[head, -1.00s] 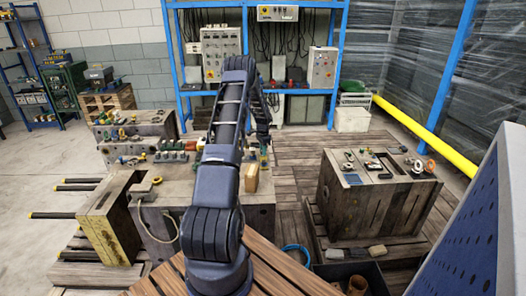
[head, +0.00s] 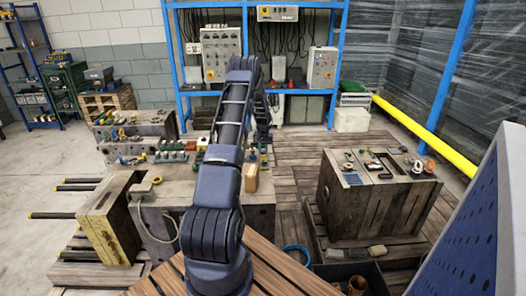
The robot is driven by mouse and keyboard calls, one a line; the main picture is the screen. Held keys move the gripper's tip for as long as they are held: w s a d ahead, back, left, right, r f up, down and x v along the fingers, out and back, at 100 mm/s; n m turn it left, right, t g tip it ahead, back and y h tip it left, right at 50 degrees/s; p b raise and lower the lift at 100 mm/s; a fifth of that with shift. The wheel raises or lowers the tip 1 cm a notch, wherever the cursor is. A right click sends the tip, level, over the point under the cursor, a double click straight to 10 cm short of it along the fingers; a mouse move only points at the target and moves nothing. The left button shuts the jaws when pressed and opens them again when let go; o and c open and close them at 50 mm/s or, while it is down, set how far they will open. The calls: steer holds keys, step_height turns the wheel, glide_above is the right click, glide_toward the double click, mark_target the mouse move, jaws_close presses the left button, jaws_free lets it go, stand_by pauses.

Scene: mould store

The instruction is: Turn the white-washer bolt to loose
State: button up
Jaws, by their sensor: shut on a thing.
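My gripper (head: 263,138) is small and partly hidden in the head view, at the lower end of my raised arm. It is down at the right end of the middle block (head: 168,199), beside small green and yellow parts (head: 262,152). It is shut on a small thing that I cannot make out. I cannot pick out the white-washer bolt; it is too small here or hidden by my arm and gripper. Its turn position does not show.
A row of coloured parts (head: 172,151) lies left of my arm, and a tan block (head: 250,178) is right of it. Another wooden block (head: 335,196) with loose parts stands at the right. A blue rack (head: 337,60) stands behind. The plank floor between the blocks is mostly clear.

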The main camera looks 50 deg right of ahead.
steer(key=n, duration=0.7)
steer(key=shift+f, duration=0.1)
steer(key=n, duration=0.7)
steer(key=shift+n, duration=0.3)
steer(key=n, duration=0.3)
steer(key=shift+n, duration=0.3)
steer(key=n, duration=0.3)
steer(key=shift+f+n, duration=0.1)
steer(key=shift+n, duration=0.2)
steer(key=n, duration=0.3)
steer(key=shift+n, duration=2.3)
